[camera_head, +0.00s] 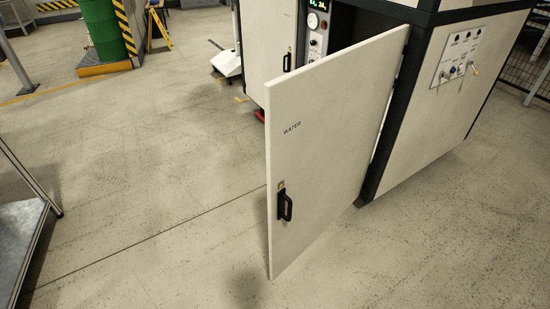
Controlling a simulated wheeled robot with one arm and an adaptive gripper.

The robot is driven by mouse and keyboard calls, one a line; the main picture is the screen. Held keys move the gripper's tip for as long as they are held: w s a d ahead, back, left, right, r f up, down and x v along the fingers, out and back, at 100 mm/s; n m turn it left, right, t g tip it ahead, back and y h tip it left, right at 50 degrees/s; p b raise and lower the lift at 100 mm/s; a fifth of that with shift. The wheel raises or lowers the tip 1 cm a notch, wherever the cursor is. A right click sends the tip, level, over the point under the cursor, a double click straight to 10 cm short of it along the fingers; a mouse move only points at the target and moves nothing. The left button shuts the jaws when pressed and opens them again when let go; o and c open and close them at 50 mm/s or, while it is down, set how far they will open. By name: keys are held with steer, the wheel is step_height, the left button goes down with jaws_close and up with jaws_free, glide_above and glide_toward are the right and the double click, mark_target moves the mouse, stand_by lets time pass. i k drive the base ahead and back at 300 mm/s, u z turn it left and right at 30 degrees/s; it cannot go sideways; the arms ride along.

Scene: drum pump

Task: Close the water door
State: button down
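The water door (335,150) is a tall cream panel marked "WATER" in the head view. It stands open, swung out from the cabinet (455,100) and hinged at its right edge. A black handle (285,205) with a small lock above it sits near its free left edge. The free edge is well apart from the cabinet front. My gripper is not in view.
A second cream door (268,45) with a black handle is behind the water door. A control panel (318,28) shows inside the opening. The floor between is clear.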

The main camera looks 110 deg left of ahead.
mark_target(324, 118)
steer(key=u, duration=3.15)
steer(key=i, duration=1.65)
steer(key=z, duration=2.05)
steer(key=k, duration=1.3)
steer(key=u, duration=1.95)
